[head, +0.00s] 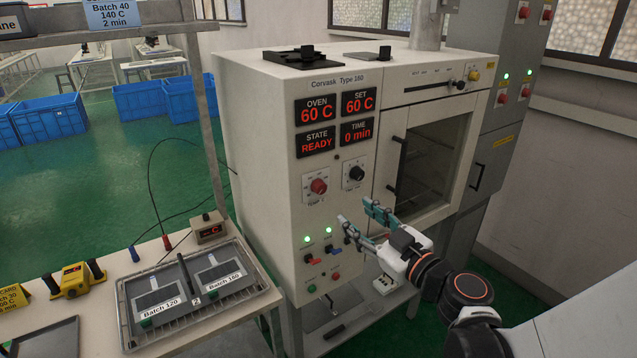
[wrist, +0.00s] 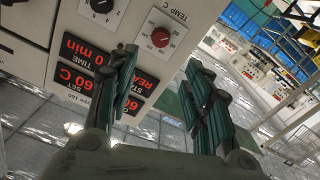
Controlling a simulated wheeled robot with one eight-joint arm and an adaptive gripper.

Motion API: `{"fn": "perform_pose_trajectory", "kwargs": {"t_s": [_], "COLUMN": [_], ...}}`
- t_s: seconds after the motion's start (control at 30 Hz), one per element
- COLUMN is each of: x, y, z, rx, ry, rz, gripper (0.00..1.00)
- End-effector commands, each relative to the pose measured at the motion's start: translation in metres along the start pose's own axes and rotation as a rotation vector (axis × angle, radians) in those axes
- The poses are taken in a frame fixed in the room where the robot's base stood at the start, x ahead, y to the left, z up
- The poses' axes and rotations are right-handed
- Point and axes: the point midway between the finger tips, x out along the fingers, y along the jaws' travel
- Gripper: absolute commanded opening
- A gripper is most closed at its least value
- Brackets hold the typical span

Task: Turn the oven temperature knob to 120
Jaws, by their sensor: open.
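The oven (head: 262,140) stands in the middle of the head view. Its displays (head: 336,125) read OVEN 60 C, SET 60 C, STATE READY and TIME 0 min. The red temperature knob (head: 319,186) sits on a white scale plate below the displays; in the wrist view the red knob (wrist: 160,37) shows beside the label TEMP C. A black time knob (head: 356,173) is to its right. My gripper (head: 356,210) is open and empty, below and right of the red knob and apart from it. Its two teal fingers (wrist: 165,90) also show in the wrist view.
Switches and green lamps (head: 307,240) are on the panel beneath the knobs. The oven door (head: 430,165) with its handle is to the right. A tray (head: 122,300) with Batch 120 and Batch 160 films lies on the table at the left.

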Motion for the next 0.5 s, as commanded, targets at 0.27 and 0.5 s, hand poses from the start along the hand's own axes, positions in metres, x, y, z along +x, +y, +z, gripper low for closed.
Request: {"fn": "perform_pose_trajectory", "kwargs": {"t_s": [0.27, 0.5], "x": [0.042, 0.089], "y": [-0.002, -0.002], "z": [0.001, 0.001], "rx": [0.000, 0.001], "ry": [0.001, 0.000], "rz": [-0.004, -0.004], "gripper": [0.45, 0.45]}}
